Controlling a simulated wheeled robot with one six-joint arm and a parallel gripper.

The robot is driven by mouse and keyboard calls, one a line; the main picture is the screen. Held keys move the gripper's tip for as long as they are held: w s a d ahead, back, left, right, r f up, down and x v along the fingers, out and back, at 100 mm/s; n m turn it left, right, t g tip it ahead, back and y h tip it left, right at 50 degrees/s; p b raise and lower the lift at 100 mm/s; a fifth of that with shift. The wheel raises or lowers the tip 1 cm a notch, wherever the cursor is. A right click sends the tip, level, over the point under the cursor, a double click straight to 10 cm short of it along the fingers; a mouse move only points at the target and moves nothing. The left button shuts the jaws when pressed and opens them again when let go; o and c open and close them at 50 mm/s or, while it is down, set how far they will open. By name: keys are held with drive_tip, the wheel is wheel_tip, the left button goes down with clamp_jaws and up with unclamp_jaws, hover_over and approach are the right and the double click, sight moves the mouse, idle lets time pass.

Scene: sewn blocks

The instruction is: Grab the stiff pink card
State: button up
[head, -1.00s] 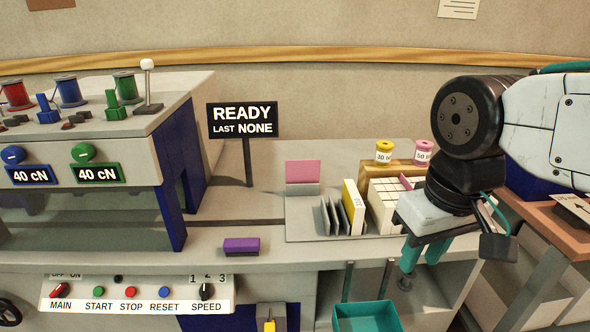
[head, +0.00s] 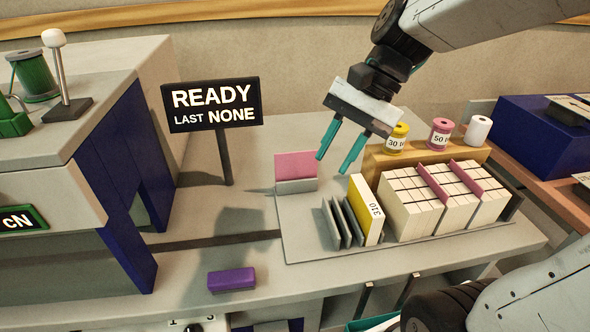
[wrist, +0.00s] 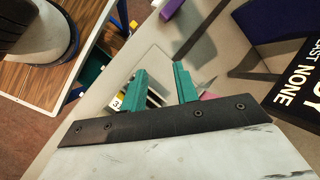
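A pink card (head: 296,165) stands upright in a small grey holder (head: 296,186) at the back left of the grey tray in the head view. Two more thin pink pieces (head: 433,184) stand between the rows of white blocks. My gripper (head: 332,165) is open, with two teal fingers pointing down and nothing between them. It hangs just right of the upright card, apart from it as far as I can tell. In the wrist view my gripper (wrist: 160,70) is open too, and a pink patch (wrist: 208,96) shows beside a finger, mostly hidden by the gripper body.
Grey plates (head: 338,222) and a yellow card (head: 365,208) stand in front of my gripper. White blocks (head: 410,208) fill the tray's right, with spools (head: 440,133) behind. A READY sign (head: 211,104) stands left. A purple block (head: 231,280) lies on the front bench.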

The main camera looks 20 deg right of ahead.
drive_tip(key=w+d+m+t+y, duration=0.25)
drive_tip(key=w+m, duration=0.25)
drive_tip(key=w, duration=0.4)
drive_tip(key=w+d+m+t+y, duration=0.1)
drive_tip(key=w+d+m+y, duration=0.25)
drive_tip(key=w+m, duration=0.35)
drive_tip(key=shift+n+y, duration=0.3)
drive_tip(key=shift+y, duration=0.3)
drive_tip(key=f, duration=0.3)
drive_tip(key=w+f, duration=0.1)
drive_tip(key=f, duration=0.2)
drive_tip(key=w+f, duration=0.1)
drive_tip(key=f, duration=0.2)
drive_tip(key=shift+w+a, duration=0.1)
drive_tip(key=shift+a, duration=0.1)
hover_over(296, 172)
drive_tip(key=f, duration=0.2)
drive_tip(key=shift+w+a+f, duration=0.2)
drive_tip(key=shift+a+f, duration=0.15)
drive_tip(key=shift+a, duration=0.05)
clamp_jaws()
